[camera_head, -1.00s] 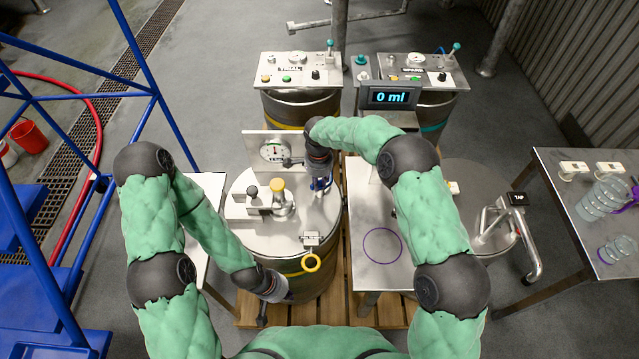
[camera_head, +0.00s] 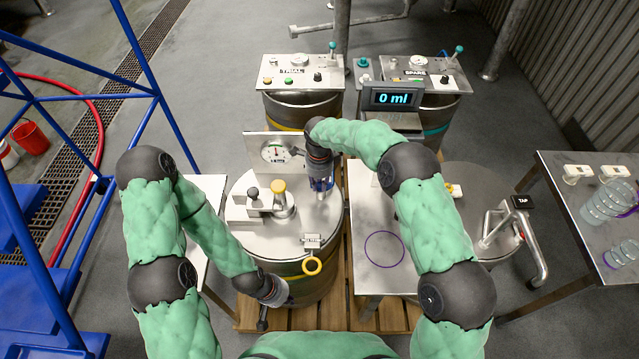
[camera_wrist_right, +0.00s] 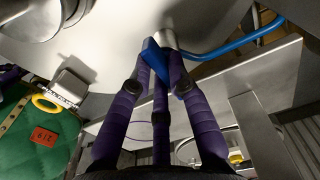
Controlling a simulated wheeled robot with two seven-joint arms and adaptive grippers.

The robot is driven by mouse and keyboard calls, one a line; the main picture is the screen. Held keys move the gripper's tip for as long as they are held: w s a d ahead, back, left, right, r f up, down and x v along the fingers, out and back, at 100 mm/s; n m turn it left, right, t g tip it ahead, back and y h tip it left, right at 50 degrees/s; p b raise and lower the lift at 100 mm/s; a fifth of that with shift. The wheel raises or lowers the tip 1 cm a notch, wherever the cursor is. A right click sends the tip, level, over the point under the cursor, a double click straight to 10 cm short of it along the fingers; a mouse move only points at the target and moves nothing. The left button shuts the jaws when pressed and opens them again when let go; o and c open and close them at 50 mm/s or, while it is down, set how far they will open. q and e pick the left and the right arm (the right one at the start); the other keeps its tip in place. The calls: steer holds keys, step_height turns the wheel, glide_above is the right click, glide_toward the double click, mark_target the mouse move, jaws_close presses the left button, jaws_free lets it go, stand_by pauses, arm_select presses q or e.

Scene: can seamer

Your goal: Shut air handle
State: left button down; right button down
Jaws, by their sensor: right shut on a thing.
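The air handle is a small blue lever (camera_wrist_right: 152,56) beside a metal fitting at the drum top's edge in the right wrist view. My right gripper's purple fingers (camera_wrist_right: 160,68) are closed around it, and part of the lever shows between them. In the head view my right gripper (camera_head: 322,186) reaches down at the right side of the drum top (camera_head: 300,205) and mostly hides the handle. My left gripper (camera_head: 268,305) hangs low at the drum's front left side. Its fingers are too small and dark to tell open from shut.
A blue hose (camera_wrist_right: 235,45) runs from the fitting. A gauge panel (camera_head: 272,154), a yellow-topped knob (camera_head: 278,187) and a yellow ring (camera_head: 312,265) are on the drum. A steel table (camera_head: 375,275) with a purple ring stands close on the right.

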mark_target(319, 184)
stand_by(0.3)
steer(key=c, duration=1.2)
jaws_free()
steer(key=shift+r, duration=0.1)
step_height(319, 184, up, 12)
steer(key=shift+f, duration=0.1)
